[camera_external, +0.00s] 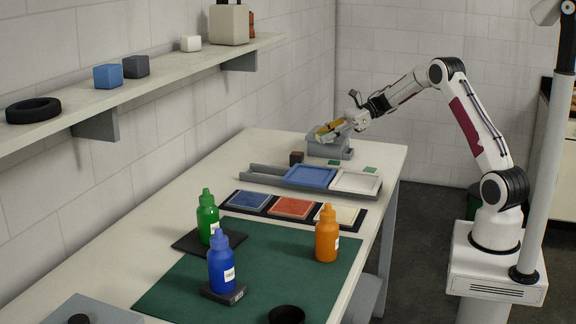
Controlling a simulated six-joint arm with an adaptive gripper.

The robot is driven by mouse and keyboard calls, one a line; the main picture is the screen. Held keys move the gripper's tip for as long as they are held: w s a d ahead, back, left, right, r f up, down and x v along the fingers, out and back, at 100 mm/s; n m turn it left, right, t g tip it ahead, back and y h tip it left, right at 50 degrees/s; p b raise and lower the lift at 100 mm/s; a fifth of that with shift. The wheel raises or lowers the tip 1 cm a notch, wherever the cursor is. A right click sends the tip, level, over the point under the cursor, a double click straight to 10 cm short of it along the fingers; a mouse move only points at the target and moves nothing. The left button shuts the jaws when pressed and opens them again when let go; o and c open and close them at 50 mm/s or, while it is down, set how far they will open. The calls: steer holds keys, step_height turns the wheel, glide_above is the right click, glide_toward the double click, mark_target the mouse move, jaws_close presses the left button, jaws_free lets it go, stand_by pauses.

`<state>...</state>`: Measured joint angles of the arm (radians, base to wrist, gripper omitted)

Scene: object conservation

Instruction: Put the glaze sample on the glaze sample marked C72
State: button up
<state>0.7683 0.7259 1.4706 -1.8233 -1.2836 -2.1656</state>
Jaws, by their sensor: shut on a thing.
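Nearer on the table, a dark strip holds a blue tile (248,200), a red-orange tile (292,207) and a cream tile (337,215). Behind it, a grey tray (262,174) holds a blue framed tile (309,176) and a white framed tile (355,182). No C72 mark is readable.
Green (208,217), blue (221,262) and orange (326,233) bottles stand around the green mat (270,258). A dark cube (296,158) sits beside the stand. A wall shelf (150,75) runs along the left. The table's far right corner is clear.

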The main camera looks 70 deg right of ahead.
steer(key=s+d+f+m+t+h, duration=0.1)
steer(key=d+m+t+h, duration=0.1)
steer(key=d, duration=0.7)
steer(key=shift+s+d+m+h, duration=0.2)
steer(key=shift+d+m+h, duration=0.05)
steer(key=shift+m+h, duration=0.7)
steer(key=shift+f, duration=0.1)
glide_above(334, 162)
steer(key=shift+s+a+f, duration=0.1)
steer(key=shift+a+f, duration=0.05)
steer(key=shift+f, duration=2.95)
steer(key=shift+f, duration=1.85)
steer(key=shift+f, duration=0.15)
